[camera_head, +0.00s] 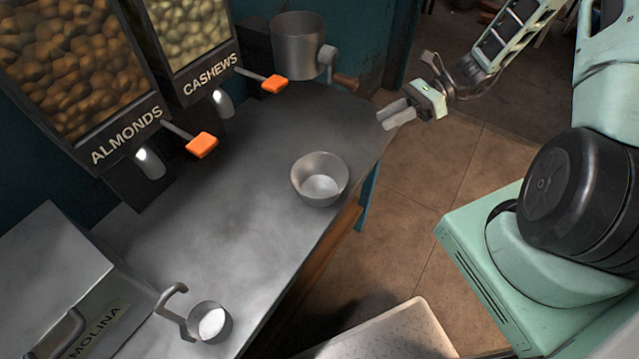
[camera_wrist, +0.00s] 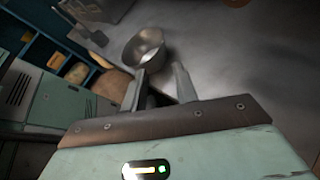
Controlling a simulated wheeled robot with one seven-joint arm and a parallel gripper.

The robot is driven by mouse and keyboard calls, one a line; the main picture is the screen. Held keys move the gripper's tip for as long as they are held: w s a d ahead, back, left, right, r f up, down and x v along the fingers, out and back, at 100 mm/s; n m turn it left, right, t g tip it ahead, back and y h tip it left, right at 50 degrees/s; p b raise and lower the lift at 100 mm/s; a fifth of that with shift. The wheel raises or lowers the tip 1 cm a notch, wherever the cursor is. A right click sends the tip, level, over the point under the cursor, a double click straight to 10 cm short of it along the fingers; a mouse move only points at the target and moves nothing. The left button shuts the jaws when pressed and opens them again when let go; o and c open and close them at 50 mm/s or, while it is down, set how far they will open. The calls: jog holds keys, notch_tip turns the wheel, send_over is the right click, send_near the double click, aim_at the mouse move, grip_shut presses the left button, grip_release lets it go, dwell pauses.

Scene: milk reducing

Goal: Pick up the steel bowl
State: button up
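The steel bowl (camera_head: 320,180) stands upright on the grey counter near its right edge, with something pale or a bright reflection inside. It also shows in the wrist view (camera_wrist: 147,47), just beyond the fingertips. My gripper (camera_head: 390,114) is to the upper right of the bowl in the head view, apart from it, over or beside the counter's edge. Its two fingers are spread with a gap between them in the wrist view (camera_wrist: 158,82), and nothing is held. The bowl's lower part is partly hidden behind the fingers there.
Nut dispensers with orange handles (camera_head: 202,145) line the wall. A metal container (camera_head: 298,45) stands at the back of the counter (camera_head: 235,215). A small cup with a hooked handle (camera_head: 210,322) and a semolina box (camera_head: 60,285) are at the front. The counter around the bowl is clear.

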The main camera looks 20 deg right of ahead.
jog(key=p, duration=0.2)
send_over(320, 178)
jog(key=w+d, duration=0.2)
jog(key=f, duration=0.6)
jog(key=shift+w+f, duration=0.2)
jog(key=shift+f, duration=0.05)
grip_shut()
